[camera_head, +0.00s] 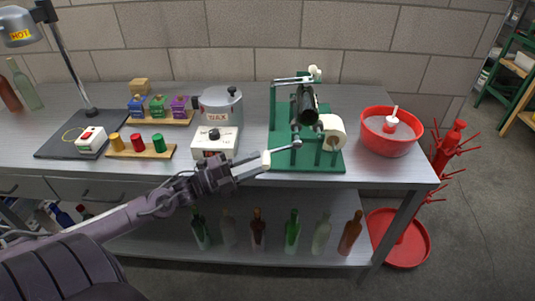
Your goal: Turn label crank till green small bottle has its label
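The green label machine (280,125) stands on the bench, right of centre. A dark green small bottle (306,106) lies in its cradle, and no label can be made out on the side I see. A pale label roll (332,128) sits at the machine's right front. The label crank (284,148) sticks out to the left at the front. My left gripper (266,161) is at the crank's outer end, its fingers close together and apparently shut on it; the fingertips partly hide the handle. My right gripper is not in view.
A white-based pot marked WAX (214,142) stands close left of my gripper. A red basin (390,143) is to the machine's right. Colour stamps on a wooden strip (140,153) and a dark mat (58,144) lie left. Several bottles stand on the lower shelf (270,253).

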